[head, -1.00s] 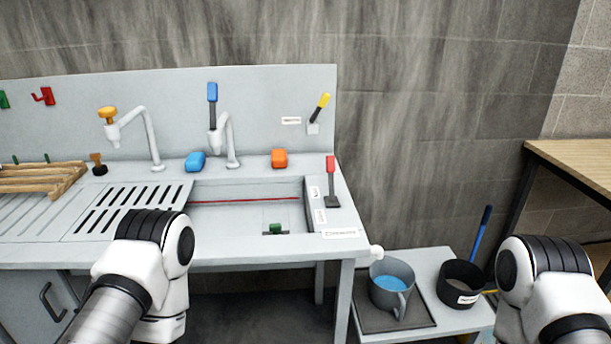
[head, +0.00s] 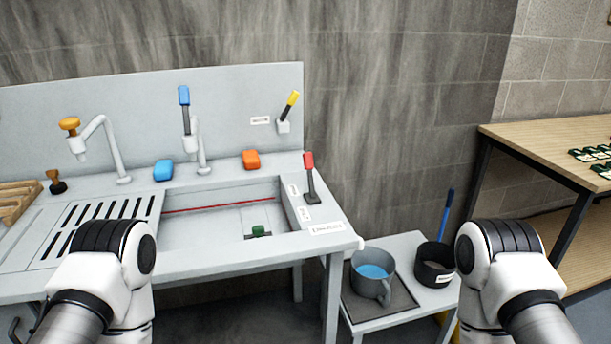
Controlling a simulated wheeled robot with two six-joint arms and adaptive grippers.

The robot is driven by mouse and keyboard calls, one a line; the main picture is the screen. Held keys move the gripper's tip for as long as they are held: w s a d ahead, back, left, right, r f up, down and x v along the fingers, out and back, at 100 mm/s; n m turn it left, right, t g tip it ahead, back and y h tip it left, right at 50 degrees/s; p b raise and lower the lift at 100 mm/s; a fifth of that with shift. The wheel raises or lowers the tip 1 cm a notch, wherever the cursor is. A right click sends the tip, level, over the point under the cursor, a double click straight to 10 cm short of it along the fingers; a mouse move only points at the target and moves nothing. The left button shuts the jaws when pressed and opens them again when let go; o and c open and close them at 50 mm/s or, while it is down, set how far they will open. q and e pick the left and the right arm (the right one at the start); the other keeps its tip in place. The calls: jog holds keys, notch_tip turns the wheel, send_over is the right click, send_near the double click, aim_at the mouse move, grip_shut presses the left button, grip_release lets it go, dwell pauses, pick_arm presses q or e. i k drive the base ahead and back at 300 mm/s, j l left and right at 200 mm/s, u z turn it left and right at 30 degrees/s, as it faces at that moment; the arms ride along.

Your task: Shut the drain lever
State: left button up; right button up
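A red-handled lever (head: 309,162) stands nearly upright on a dark base on the right rim of the sink (head: 278,240). Small white labels lie beside it, too small to read. A yellow-handled lever (head: 290,99) leans right on the back panel, and a blue-handled lever (head: 184,96) stands upright by the middle faucet. I cannot read which one is marked as the drain. A green piece (head: 258,231) sits in the basin, below a red line. My two arms show at the lower left and lower right, apart from the sink; neither gripper's fingers show.
Blue (head: 163,171) and orange (head: 251,159) blocks lie behind the basin. A low table to the right holds a grey jug (head: 371,281) of blue liquid and a black pot (head: 434,265). A wooden workbench (head: 545,146) stands at far right.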

aim_at(307, 158)
jog(key=i+l+u, duration=0.15)
jog(key=u, duration=0.35)
jog(key=i+l+u, duration=0.1)
jog(key=l+u, duration=0.35)
